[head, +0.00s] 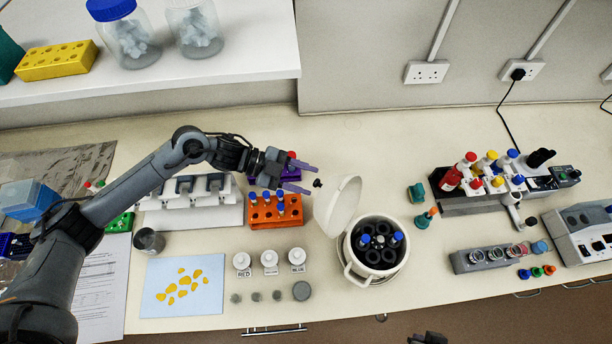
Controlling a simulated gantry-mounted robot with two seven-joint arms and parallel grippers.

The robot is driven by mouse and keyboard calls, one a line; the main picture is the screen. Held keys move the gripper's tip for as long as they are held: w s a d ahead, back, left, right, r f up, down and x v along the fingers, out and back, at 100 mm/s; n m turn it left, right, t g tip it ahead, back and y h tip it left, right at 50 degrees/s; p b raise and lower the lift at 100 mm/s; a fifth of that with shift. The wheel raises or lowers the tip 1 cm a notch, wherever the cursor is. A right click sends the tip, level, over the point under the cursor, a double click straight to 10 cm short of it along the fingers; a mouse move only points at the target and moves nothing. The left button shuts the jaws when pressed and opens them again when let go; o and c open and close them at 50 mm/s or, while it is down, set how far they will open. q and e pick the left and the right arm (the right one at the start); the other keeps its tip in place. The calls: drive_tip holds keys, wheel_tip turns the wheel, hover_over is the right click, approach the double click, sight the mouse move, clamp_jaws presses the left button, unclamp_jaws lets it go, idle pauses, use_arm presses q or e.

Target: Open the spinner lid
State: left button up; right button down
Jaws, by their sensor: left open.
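The spinner (347,252) is a round white pot at the centre right of the bench. Its rotor shows inside, with blue-capped tubes in some of its dark holes. Its white lid (338,206) stands raised and steeply tilted at the pot's left rear side. A small black knob (318,183) shows just off the lid's outer face. My left gripper (310,178) is open, its two purple-grey fingers pointing right towards the knob. The knob is just beyond the fingertips; I cannot tell whether they touch.
An orange tube rack (277,222) and a purple rack (290,160) lie under and beside my left gripper. White labelled bottles (269,258) stand left of the spinner. A tube block (470,203) stands at right. Bench behind the spinner is clear.

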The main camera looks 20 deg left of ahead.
use_arm(q)
drive_tip(key=shift+w+d+f, duration=0.1)
drive_tip(key=shift+d, duration=0.3)
clamp_jaws()
